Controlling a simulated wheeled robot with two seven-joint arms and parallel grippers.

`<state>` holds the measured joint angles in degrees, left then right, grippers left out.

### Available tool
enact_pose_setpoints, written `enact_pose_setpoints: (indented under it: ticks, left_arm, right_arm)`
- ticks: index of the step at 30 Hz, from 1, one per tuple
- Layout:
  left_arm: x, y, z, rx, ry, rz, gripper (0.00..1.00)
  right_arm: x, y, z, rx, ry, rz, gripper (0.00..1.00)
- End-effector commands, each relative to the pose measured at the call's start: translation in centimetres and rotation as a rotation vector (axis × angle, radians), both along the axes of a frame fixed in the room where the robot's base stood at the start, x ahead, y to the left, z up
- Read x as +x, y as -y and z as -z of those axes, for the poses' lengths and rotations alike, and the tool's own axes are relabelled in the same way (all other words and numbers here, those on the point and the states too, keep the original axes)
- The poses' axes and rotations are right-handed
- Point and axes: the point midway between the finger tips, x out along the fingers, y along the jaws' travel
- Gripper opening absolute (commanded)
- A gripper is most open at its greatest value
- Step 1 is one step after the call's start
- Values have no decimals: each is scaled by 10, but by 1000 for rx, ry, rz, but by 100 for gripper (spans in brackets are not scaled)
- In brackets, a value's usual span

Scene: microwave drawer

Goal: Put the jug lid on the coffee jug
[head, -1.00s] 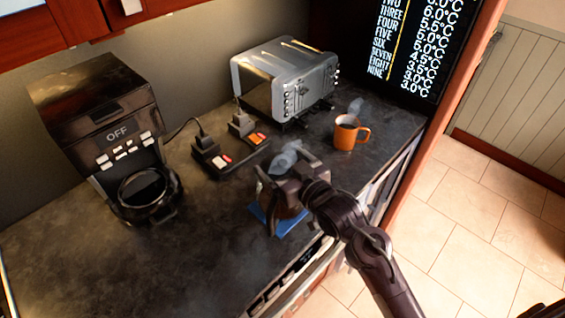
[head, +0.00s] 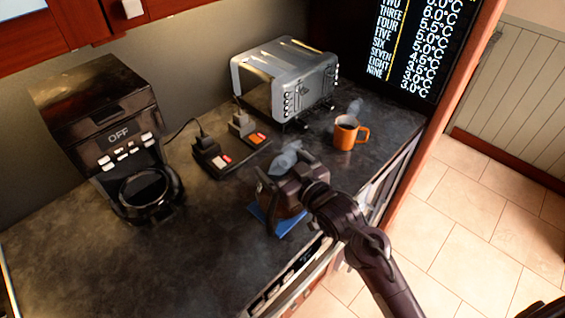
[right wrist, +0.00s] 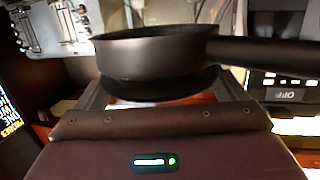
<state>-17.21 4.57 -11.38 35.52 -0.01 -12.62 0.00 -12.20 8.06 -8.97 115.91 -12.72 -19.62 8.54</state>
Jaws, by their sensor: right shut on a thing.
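My right gripper (head: 288,180) is at the front of the counter, above a blue mat (head: 262,222). In the right wrist view, which is upside down, a dark round disc, apparently the jug lid (right wrist: 160,88), sits between its fingers. Right against it in that picture is a dark round collar with a long handle, apparently the top of the coffee jug (right wrist: 150,55). I cannot tell whether lid and collar touch. In the head view my gripper and arm hide most of the jug, and steam rises behind the fingers. My left gripper is out of view.
A coffee machine (head: 100,110) with a round black ring at its front stands on the left. A toaster (head: 290,75) stands at the back and an orange mug (head: 348,133) to the right. Plugs in a power strip (head: 225,160) lie between. The front left counter is clear.

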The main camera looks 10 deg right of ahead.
Motion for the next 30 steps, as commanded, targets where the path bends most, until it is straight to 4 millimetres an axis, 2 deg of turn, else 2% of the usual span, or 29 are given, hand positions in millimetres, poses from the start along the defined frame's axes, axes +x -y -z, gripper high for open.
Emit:
enact_pose_setpoints:
  ticks: [30]
  left_arm:
    - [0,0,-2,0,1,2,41]
  right_arm:
    - [0,0,5,0,0,0,66]
